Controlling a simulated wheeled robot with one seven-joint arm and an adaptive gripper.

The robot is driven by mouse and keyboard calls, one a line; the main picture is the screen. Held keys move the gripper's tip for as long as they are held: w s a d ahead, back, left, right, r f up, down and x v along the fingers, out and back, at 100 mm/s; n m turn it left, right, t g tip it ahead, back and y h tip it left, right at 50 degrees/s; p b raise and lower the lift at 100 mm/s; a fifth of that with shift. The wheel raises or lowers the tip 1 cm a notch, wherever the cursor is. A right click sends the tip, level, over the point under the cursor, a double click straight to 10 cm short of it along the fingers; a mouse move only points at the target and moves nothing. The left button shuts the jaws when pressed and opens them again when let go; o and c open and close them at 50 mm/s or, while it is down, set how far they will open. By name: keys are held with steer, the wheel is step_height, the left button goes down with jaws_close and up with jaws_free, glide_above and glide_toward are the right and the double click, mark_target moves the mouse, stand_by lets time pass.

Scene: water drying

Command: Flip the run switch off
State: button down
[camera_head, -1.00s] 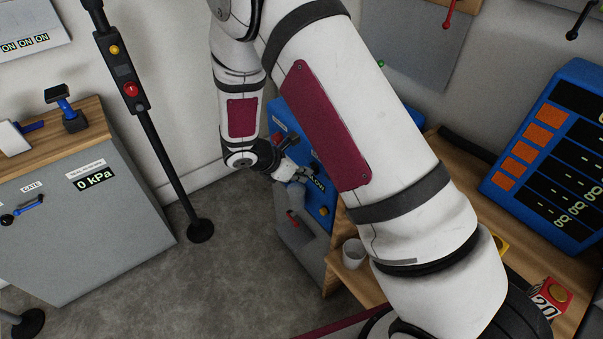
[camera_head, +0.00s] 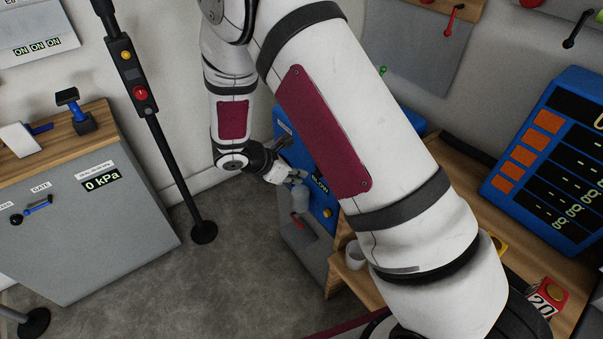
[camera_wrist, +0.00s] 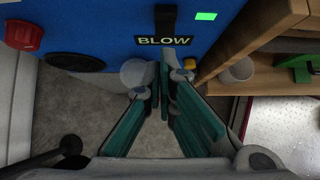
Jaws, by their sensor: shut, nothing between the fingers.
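The blue machine panel (camera_wrist: 110,20) faces my wrist camera. It carries a lit BLOW sign (camera_wrist: 163,41), a black upright part (camera_wrist: 165,17) above it and a green light (camera_wrist: 206,16). I cannot tell for sure whether the black part is the run switch; no run label is readable. In the head view the blue machine (camera_head: 327,212) is partly hidden behind my arm. My gripper (camera_wrist: 161,72) is shut and empty, with its tips just below the BLOW sign in the picture. Contact with the panel cannot be told. My gripper also shows in the head view (camera_head: 292,176).
A red knob (camera_wrist: 23,35), a black knob (camera_wrist: 75,62) and a yellow button (camera_wrist: 189,63) are on the panel. A clear round cup (camera_wrist: 138,73) is by the fingers. A wooden shelf (camera_wrist: 255,40) stands close right. A black post (camera_head: 172,150) stands left.

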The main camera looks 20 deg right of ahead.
steer(key=v, duration=1)
steer(key=shift+d+r, duration=0.3)
steer(key=shift+r, duration=0.1)
steer(key=w+d+f+y, duration=0.1)
steer(key=w+d+f, duration=0.1)
steer(key=d+f, duration=0.6)
steer(key=shift+w+d+f+b, duration=0.3)
steer(key=shift+w+f+b, duration=0.05)
steer(key=shift+f, duration=0.65)
steer(key=shift+f, duration=0.1)
